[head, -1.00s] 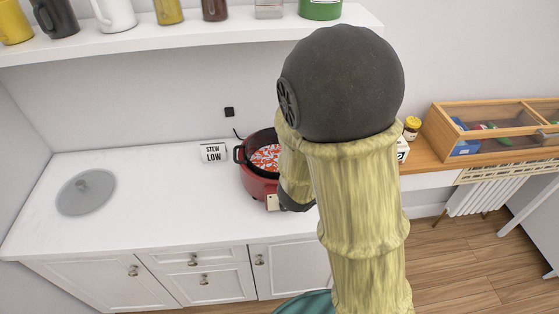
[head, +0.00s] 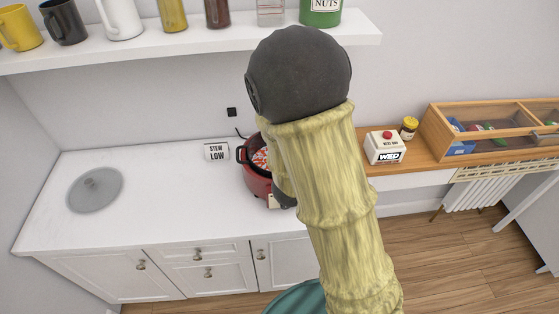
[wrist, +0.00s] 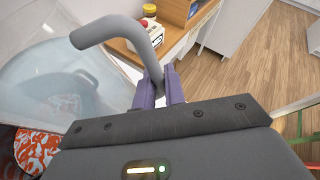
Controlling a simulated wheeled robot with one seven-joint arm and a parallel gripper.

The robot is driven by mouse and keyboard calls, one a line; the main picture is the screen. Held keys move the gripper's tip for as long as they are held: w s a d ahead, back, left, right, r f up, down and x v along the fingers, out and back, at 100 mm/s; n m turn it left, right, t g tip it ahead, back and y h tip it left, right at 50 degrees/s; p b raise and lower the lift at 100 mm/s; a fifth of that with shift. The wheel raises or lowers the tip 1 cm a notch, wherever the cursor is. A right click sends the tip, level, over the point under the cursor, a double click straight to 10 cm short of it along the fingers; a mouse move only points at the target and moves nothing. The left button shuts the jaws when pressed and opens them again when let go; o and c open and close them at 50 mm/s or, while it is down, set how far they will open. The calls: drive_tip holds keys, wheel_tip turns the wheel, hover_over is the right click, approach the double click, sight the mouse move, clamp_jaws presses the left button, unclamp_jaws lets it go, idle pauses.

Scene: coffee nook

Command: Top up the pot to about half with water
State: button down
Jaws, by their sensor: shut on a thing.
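The red pot (head: 256,184) stands on the white counter, partly hidden behind my arm. Its red and white contents also show in the wrist view (wrist: 38,146), beside and partly behind a clear jug (wrist: 60,85). My gripper (wrist: 158,84) has purple fingers shut on the jug's grey curved handle (wrist: 120,38). The jug is close to the pot, on its upper side in the wrist view. Its water level, its tilt and any flow cannot be told. My arm hides the gripper and the jug in the head view.
A round grey lid (head: 96,189) lies at the counter's left. A "STEW LOW" card (head: 217,151) stands beside the pot. A box marked "WED" (head: 385,148), a yellow jar (head: 409,128) and a wooden case (head: 490,130) are at right. A shelf (head: 200,50) with mugs and jars runs above.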

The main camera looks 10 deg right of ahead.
drive_tip(key=shift+w+a+r+n+h+p, duration=0.15)
drive_tip(key=shift+r+p, duration=0.15)
drive_tip(key=shift+p, duration=0.2)
drive_tip(key=shift+w+r+n+h+p, duration=0.15)
drive_tip(key=shift+r+p, duration=0.15)
drive_tip(key=shift+p, duration=0.2)
drive_tip(key=shift+w+a+p, duration=0.1)
drive_tip(key=shift+a+p, duration=0.05)
drive_tip(key=shift+p, duration=0.4)
drive_tip(key=shift+w+a+r+n+g+p, duration=0.1)
drive_tip(key=shift+r+n+g+p, duration=0.2)
drive_tip(key=shift+n+p, duration=0.15)
drive_tip(key=shift+w+a+p, duration=0.1)
drive_tip(key=shift+p, duration=0.4)
drive_tip(key=b, duration=0.2)
drive_tip(key=f+m+b, duration=0.1)
drive_tip(key=b, duration=0.1)
drive_tip(key=shift+s+d+f, duration=0.3)
drive_tip(key=shift+d, duration=0.05)
drive_tip(key=shift+s+r+p, duration=0.15)
drive_tip(key=shift+r+p, duration=0.25)
